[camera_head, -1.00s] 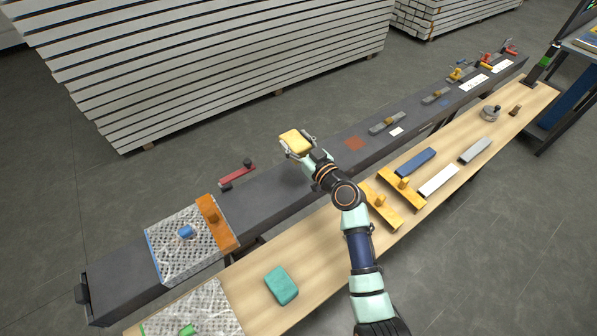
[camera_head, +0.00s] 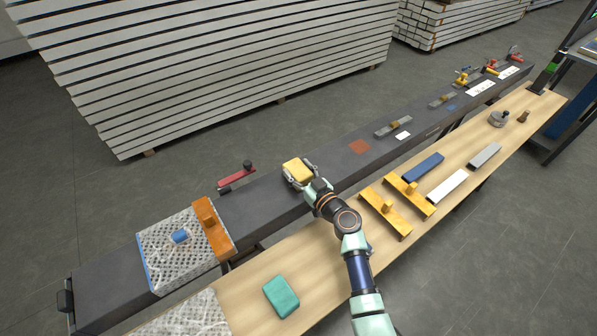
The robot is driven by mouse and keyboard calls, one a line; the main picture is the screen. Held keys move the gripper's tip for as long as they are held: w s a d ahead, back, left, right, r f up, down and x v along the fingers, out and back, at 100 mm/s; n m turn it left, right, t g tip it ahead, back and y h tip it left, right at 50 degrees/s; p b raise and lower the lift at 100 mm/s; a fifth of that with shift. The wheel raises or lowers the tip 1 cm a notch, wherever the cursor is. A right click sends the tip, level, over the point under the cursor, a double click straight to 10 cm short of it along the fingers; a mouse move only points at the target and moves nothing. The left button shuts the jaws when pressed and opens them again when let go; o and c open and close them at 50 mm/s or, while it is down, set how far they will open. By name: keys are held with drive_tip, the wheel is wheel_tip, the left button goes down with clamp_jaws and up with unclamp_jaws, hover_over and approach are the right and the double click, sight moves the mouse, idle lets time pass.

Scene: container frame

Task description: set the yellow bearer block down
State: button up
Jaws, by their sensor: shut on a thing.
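The yellow bearer block (camera_head: 297,170) is a small rounded block over the dark beam (camera_head: 262,205), right of the plate with the orange bar. My gripper (camera_head: 300,174) is shut on it, its fingers at the block's sides. The block is on or just above the beam's top; I cannot tell whether it touches. Its underside is hidden.
A perforated plate (camera_head: 170,257) and an orange bar (camera_head: 212,228) lie on the beam at left. A red clamp (camera_head: 236,178) is at its far edge. A wooden bench (camera_head: 330,265) in front holds yellow T-shaped pieces (camera_head: 408,194) and a teal block (camera_head: 281,296). A rust-coloured patch (camera_head: 359,147) marks the beam.

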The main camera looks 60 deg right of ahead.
drive_tip(key=shift+f, duration=0.15)
drive_tip(key=o, duration=1)
drive_tip(key=shift+c, duration=0.2)
drive_tip(key=shift+r, duration=0.35)
drive_tip(key=p+v, duration=0.1)
drive_tip(key=v, duration=1.1)
drive_tip(key=shift+f, duration=0.2)
